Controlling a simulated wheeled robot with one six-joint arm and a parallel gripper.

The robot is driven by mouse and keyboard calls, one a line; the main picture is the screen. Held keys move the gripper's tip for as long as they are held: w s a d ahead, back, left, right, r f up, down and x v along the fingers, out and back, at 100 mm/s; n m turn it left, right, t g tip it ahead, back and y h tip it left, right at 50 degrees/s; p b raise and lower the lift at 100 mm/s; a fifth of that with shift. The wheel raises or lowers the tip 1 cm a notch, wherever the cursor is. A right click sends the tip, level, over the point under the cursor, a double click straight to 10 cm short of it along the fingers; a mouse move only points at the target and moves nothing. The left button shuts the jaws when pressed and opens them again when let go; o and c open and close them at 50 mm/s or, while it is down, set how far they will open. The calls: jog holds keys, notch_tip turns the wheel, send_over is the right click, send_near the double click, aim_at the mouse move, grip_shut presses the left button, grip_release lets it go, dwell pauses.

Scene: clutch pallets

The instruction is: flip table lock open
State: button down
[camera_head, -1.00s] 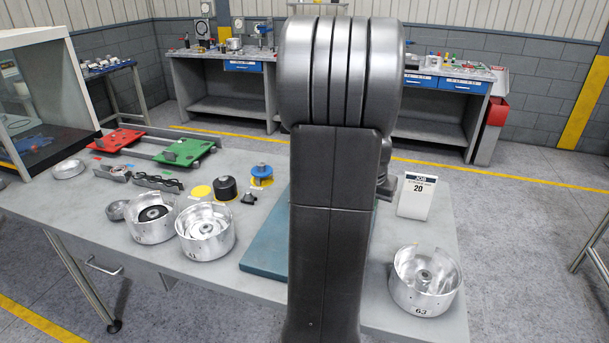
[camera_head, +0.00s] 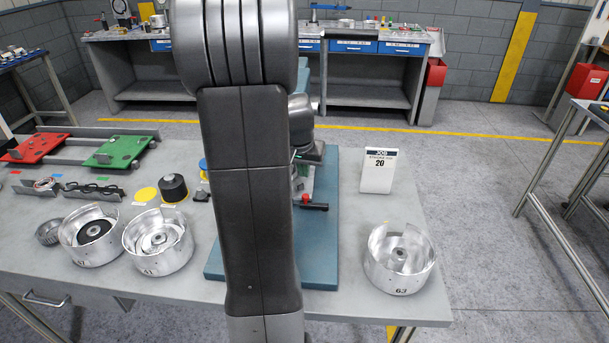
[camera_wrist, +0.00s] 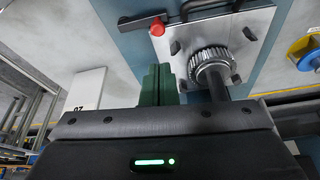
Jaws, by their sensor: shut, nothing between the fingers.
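The table lock appears to be the black lever with a red knob (camera_head: 306,200), on the blue plate (camera_head: 318,250) just right of my arm in the head view. In the wrist view the red knob (camera_wrist: 157,27) sits at the top, by a dark bar and a silver fixture plate (camera_wrist: 250,25). My gripper (camera_wrist: 157,72) is shut and empty; its dark green fingers point toward the fixture, below the knob in the picture and apparently apart from it. A toothed gear (camera_wrist: 210,60) is right of the fingers. In the head view my arm hides the fingers and part of the fixture.
A numbered metal housing (camera_head: 400,262) and a job card (camera_head: 378,172) stand right of the blue plate. More housings (camera_head: 158,245), a black cylinder (camera_head: 173,188) and red and green pallets (camera_head: 118,150) are at left. The table between plate and right housing is clear.

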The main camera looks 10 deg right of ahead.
jog(key=p+x, duration=0.1)
jog(key=x, duration=0.8)
